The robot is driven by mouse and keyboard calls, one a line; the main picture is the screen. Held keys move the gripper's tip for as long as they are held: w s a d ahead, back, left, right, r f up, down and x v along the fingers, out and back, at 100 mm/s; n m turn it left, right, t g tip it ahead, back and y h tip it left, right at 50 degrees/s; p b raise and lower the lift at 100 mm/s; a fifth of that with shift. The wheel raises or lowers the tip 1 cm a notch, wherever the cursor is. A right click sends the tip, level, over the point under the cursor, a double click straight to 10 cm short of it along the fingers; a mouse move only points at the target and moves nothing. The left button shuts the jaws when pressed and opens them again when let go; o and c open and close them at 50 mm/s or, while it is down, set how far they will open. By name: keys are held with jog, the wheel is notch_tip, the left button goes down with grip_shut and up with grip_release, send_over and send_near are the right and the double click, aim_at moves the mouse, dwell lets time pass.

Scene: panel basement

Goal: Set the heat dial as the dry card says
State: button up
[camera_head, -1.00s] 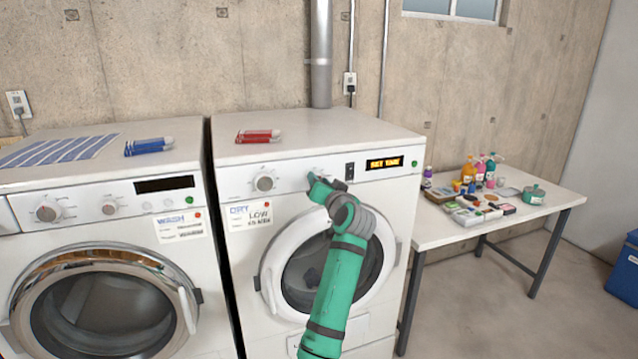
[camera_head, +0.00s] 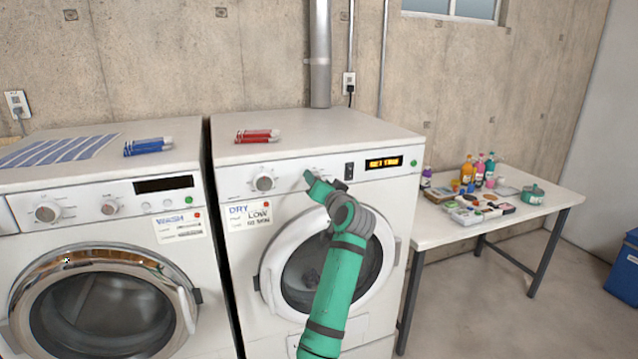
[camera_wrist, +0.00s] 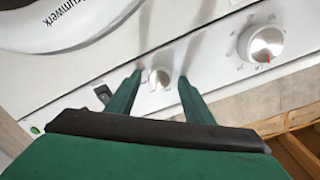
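The dry card (camera_head: 250,214) on the dryer's front reads "DRY", "LOW" and a smaller line of minutes I cannot read surely. My gripper (camera_head: 310,180) is at the dryer's control panel and hides part of it in the head view. In the wrist view my gripper (camera_wrist: 160,76) is open, its green fingers on either side of a small silver knob (camera_wrist: 159,78), with gaps visible. This knob has no readable label. A larger silver dial (camera_wrist: 262,46) with a red mark sits beside it; it also shows in the head view (camera_head: 264,183).
The dryer's lit display (camera_head: 383,163) and a black switch (camera_head: 349,171) are right of my gripper. The washer (camera_head: 100,260) stands at left with its own wash card (camera_head: 180,227). A cluttered table (camera_head: 430,236) stands at right.

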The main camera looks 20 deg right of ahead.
jog(key=s, duration=1.1)
jog(key=shift+r, duration=0.25)
jog(key=shift+w+a, duration=0.1)
